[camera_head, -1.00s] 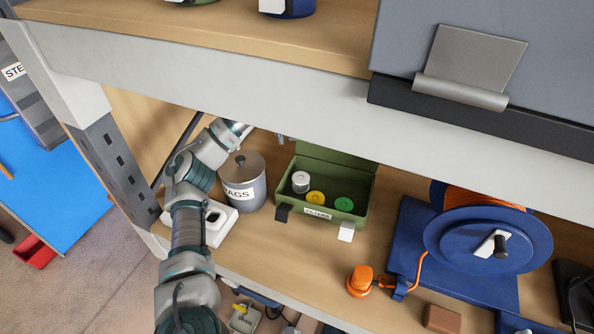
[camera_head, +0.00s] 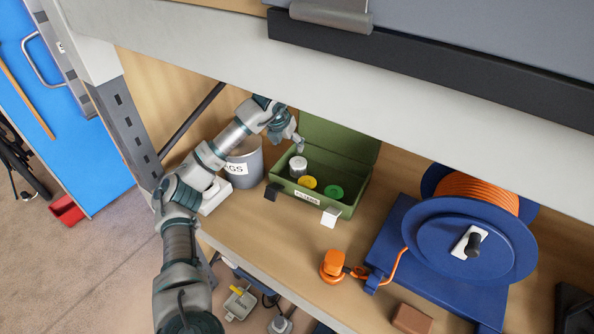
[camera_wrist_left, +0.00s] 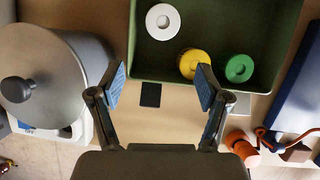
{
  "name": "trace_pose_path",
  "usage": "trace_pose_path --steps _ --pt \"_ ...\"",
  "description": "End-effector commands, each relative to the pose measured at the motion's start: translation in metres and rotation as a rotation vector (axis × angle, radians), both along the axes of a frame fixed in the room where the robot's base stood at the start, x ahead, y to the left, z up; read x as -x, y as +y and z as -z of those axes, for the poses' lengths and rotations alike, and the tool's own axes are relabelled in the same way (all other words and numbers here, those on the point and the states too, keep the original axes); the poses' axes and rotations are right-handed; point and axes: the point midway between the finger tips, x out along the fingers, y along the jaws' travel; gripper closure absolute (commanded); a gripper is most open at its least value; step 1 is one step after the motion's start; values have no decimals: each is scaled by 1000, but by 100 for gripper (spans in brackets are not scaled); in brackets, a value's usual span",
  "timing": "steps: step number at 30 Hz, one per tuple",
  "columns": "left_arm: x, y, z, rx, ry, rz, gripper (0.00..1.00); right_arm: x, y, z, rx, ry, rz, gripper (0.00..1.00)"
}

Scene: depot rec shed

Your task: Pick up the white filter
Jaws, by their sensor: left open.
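The white filter (camera_head: 298,164) is a short white cylinder standing at the left inside the open green box (camera_head: 346,210) labelled FILTERS. It also shows in the left wrist view (camera_wrist_left: 162,20) as a white ring with a hole, beyond my fingertips. A yellow filter (camera_head: 307,183) and a green filter (camera_head: 334,192) stand to its right in the same box. My left gripper (camera_head: 296,143) is open and empty, just behind and above the white filter in the head view. In the wrist view its two fingers (camera_wrist_left: 160,88) are spread apart, the right one overlapping the yellow filter. My right gripper is not in view.
A grey lidded canister (camera_head: 245,165) stands left of the box, partly behind my left arm. A blue cable reel (camera_head: 470,245) and an orange plug (camera_head: 333,265) are to the right. The upper shelf's grey beam (camera_head: 200,50) hangs above.

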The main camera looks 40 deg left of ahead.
Motion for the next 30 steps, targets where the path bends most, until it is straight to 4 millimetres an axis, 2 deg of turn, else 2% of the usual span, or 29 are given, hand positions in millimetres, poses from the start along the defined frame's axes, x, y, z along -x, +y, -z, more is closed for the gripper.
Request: trace_pose_path --steps 12,15,23,30 --pt "-34 6 84 -1 5 0 24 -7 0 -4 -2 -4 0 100" --pt "-40 9 98 0 3 1 24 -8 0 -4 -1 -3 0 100" --pt "-50 12 118 1 3 0 24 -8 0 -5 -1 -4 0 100" --pt "-66 18 149 -2 6 0 24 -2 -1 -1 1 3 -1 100"
